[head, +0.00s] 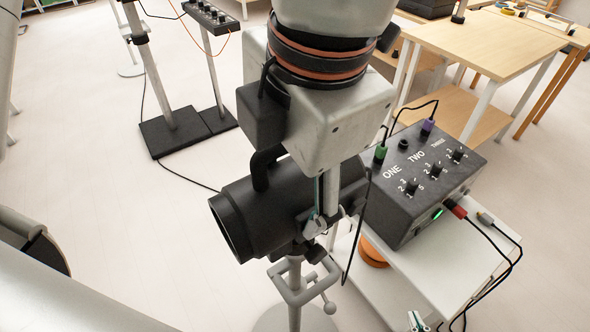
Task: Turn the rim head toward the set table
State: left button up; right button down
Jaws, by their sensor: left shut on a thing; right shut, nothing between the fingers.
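The lamp head that I take for the rim head is a black cylinder (262,208) on a grey stand (295,288). Its open front faces the lower left of the head view. My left gripper (322,222) comes down over it from above and is shut on a part at its side; the wrist hides the exact hold and much of the head. My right gripper (418,322) shows only its tip at the bottom edge, shut and empty.
A black control box (415,185) marked ONE, TWO, THREE, with knobs and coloured plugs, sits on a white cart (425,262) right of the head. Cables hang beside the stand and over the cart. Other stands with black bases (180,130) are at the upper left. Pale floor lies open left.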

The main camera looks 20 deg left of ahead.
pick_arm(q)
jog(key=o, duration=1.3)
jog(key=shift+w, duration=0.1)
jog(key=v, duration=1.2)
